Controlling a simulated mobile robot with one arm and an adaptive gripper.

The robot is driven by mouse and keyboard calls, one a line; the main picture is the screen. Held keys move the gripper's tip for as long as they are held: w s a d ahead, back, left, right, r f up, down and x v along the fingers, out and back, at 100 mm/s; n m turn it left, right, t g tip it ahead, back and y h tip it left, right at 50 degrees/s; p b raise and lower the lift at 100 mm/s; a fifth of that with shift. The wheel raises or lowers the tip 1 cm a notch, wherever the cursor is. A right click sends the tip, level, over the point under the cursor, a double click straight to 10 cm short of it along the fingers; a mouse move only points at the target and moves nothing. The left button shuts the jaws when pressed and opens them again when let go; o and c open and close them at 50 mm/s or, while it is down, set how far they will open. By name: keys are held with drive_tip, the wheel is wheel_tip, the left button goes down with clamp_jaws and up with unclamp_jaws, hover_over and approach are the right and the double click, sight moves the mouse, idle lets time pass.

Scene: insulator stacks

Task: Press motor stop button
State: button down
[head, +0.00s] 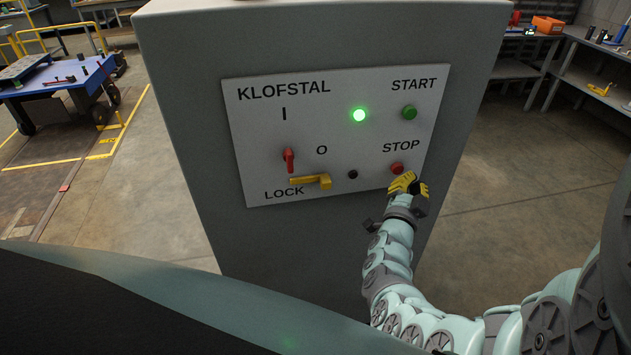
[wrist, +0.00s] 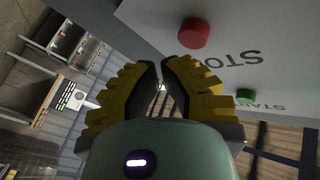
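The red STOP button (head: 397,168) is at the lower right of the panel, below the printed word STOP. It also shows at the top of the wrist view (wrist: 194,33), standing out from the panel. My gripper (head: 404,179), with yellow and black fingers, is right by the button at its lower right in the head view. In the wrist view, the fingertips (wrist: 160,66) are close together with nothing between them, just below and left of the button. I cannot tell whether they touch it. The green START button (head: 409,112) is above STOP. A green lamp (head: 359,115) is lit.
The light panel (head: 330,95) is on a grey cabinet (head: 190,60). It also carries a red switch (head: 288,160), a yellow lock lever (head: 312,182) and a small black knob (head: 353,174). A blue cart (head: 60,90) stands left; shelves (head: 590,65) stand right.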

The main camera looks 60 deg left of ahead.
drive_tip(key=shift+w+a+r, duration=0.1)
drive_tip(key=shift+w+a, duration=0.05)
drive_tip(key=shift+a, duration=0.1)
drive_tip(key=shift+a, duration=0.1)
idle(1.3)
drive_tip(key=shift+w+a+b, duration=0.15)
drive_tip(key=shift+a+b, duration=0.15)
drive_tip(key=shift+b, duration=0.1)
drive_tip(key=shift+w+a+b, duration=0.2)
drive_tip(key=shift+a+b, duration=0.2)
drive_tip(key=shift+a, duration=0.05)
idle(0.8)
drive_tip(key=shift+d, duration=0.1)
drive_tip(key=shift+s+d+p, duration=0.35)
drive_tip(key=shift+s+d, duration=0.1)
drive_tip(key=shift+d, duration=0.2)
